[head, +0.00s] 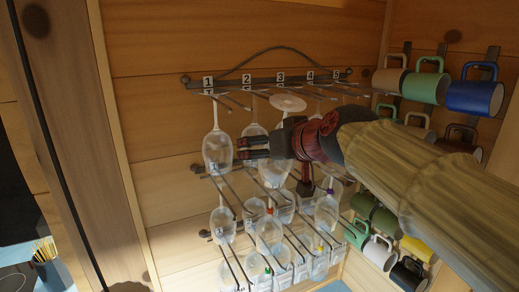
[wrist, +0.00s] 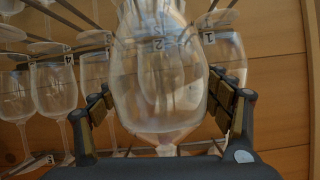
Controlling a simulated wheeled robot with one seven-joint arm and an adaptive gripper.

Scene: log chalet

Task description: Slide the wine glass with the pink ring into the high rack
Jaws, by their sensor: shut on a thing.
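In the wrist view, a clear wine glass (wrist: 150,95) fills the space between my fingers, with a faint pink tint near the lower end of its bowl. My gripper (wrist: 165,108) is shut on this bowl. In the head view, a large round foot (head: 288,103), apparently this glass's, shows above my gripper (head: 238,148), which covers much of the bowl. The glass is upside down, foot up. The high rack (head: 193,85) is on the log wall, with numbered slots 1 to 5. The foot overlaps its rails in the picture; whether it touches them is unclear.
A glass (head: 216,150) hangs under slot 1, close left of my gripper. Lower racks hold several glasses, some with coloured rings. Mugs, including a blue mug (head: 475,97), hang at the right. A pencil cup (head: 47,268) stands at lower left.

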